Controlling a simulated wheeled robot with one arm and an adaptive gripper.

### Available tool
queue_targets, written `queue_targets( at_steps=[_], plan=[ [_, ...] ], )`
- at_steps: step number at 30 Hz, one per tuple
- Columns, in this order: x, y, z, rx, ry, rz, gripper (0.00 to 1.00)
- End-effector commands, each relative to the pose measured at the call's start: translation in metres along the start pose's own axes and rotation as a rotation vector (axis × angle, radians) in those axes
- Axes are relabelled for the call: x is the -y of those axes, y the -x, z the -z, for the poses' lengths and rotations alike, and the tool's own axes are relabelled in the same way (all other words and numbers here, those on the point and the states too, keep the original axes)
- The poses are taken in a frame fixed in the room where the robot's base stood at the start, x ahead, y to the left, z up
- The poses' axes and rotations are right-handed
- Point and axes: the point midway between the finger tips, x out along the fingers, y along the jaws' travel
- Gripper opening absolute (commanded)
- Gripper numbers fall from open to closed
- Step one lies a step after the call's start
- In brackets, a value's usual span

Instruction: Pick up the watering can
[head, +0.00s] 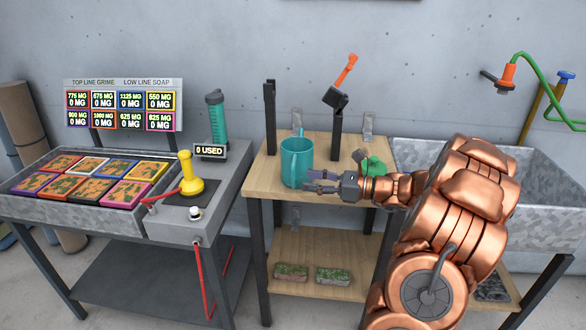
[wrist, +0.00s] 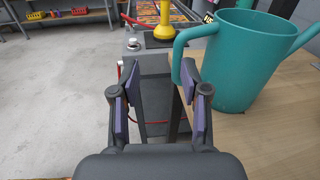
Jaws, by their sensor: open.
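The teal watering can (head: 297,162) stands upright on the wooden table (head: 262,180), near its left front part. In the wrist view the can (wrist: 242,65) is at the upper right, with its curved handle (wrist: 180,48) toward the left and its spout toward the right. My gripper (head: 309,182) is at the can's front right in the head view. In the wrist view my gripper (wrist: 160,88) is open, with nothing between its fingers. The right fingertip is close to the lower end of the handle; I cannot tell whether they touch.
A grey stand with a yellow plunger-like handle (head: 188,175) is left of the table. A green object (head: 373,166) sits behind my arm, partly hidden. A black holder with an orange tool (head: 344,72) rises at the table's back. A grey sink (head: 555,185) is at right.

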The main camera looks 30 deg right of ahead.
Motion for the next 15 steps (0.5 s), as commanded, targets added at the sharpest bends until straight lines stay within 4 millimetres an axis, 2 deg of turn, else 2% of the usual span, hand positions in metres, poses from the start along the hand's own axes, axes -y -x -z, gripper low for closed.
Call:
queue_targets(
  at_steps=[2, 5, 15],
  plan=[
    [0.011, 0.01, 0.006, 0.018, -0.018, 0.034, 0.46],
    [0.017, 0.012, 0.007, 0.029, -0.028, 0.052, 0.46],
    [0.018, -0.018, 0.004, 0.029, -0.031, 0.049, 0.46]
  ],
)
